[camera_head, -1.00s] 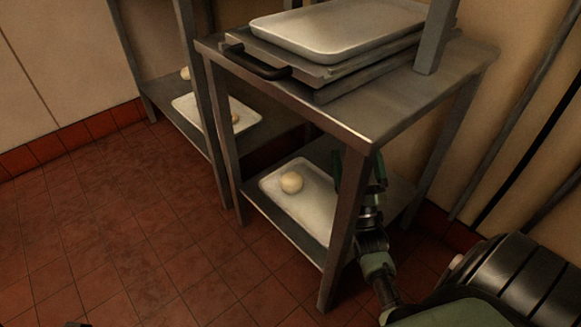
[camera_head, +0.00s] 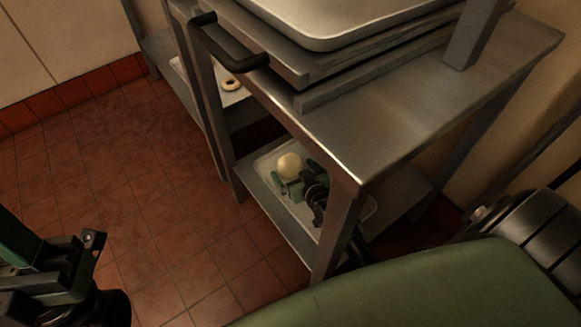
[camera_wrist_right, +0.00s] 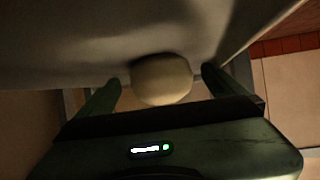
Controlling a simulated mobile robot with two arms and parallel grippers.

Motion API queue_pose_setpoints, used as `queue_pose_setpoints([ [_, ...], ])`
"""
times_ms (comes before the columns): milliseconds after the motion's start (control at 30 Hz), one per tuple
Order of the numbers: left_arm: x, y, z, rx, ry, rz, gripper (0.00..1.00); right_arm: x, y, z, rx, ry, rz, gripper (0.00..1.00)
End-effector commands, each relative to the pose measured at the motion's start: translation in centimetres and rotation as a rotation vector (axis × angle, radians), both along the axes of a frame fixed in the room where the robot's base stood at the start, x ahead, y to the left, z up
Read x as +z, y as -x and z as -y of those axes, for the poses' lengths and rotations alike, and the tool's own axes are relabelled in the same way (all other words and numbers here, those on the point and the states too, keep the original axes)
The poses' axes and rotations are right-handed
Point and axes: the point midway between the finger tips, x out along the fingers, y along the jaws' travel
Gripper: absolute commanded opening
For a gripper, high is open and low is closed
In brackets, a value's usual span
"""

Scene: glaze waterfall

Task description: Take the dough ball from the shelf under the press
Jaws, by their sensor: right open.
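The pale round dough ball (camera_head: 290,165) rests on a light tray (camera_head: 268,162) on the lower shelf (camera_head: 262,200) of the metal table. My right gripper (camera_head: 297,181) reaches in under the tabletop and is open right at the ball. In the right wrist view the dough ball (camera_wrist_right: 161,80) sits between the two green fingers, which are apart; I cannot tell whether they touch it. The press seems to be the stacked metal plates (camera_head: 300,60) with a dark handle (camera_head: 228,42) on the tabletop. My left gripper (camera_head: 88,252) is only partly visible at the lower left.
The table's front leg (camera_head: 336,235) and top edge (camera_head: 300,135) stand close around my right arm. A second shelf unit (camera_head: 158,50) at the back left holds a tray with a small ring-shaped item (camera_head: 231,84). The tiled floor (camera_head: 110,170) at left is clear.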

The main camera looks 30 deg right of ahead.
Motion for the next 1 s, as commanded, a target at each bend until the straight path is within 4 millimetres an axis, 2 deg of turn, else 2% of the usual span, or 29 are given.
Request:
queue_pose_setpoints([
  [33, -0.3, 0.0, 0.0, 0.001, 0.000, 0.023, 0.36, -0.7, -0.8, 0.0, 0.000, -0.001, 0.004, 0.99],
  [200, 0.5, -0.2, 0.2, 0.003, -0.004, 0.063, 0.36, -1.4, -2.6, 0.1, -0.001, 0.001, 0.002, 0.99],
  [500, 1.0, -0.3, 0.2, 0.004, -0.006, 0.071, 0.36, -1.3, -3.1, 0.2, 0.000, 0.001, 0.002, 0.99],
  [533, 1.0, -0.3, 0.2, 0.004, -0.006, 0.071, 0.36, -1.3, -3.1, 0.2, 0.000, 0.001, 0.002, 0.96],
  [567, 1.0, -0.3, 0.2, 0.004, -0.006, 0.071, 0.36, -1.3, -3.1, 0.2, 0.000, 0.001, 0.002, 0.88],
  [800, 1.0, -0.3, 0.2, 0.004, -0.006, 0.071, 0.36, -1.3, -3.0, 0.2, 0.000, 0.001, 0.002, 0.23],
  [1000, 1.0, -0.3, 0.2, 0.003, -0.006, 0.072, 0.36, -1.1, -3.1, 0.2, 0.000, 0.002, 0.004, 0.22],
])
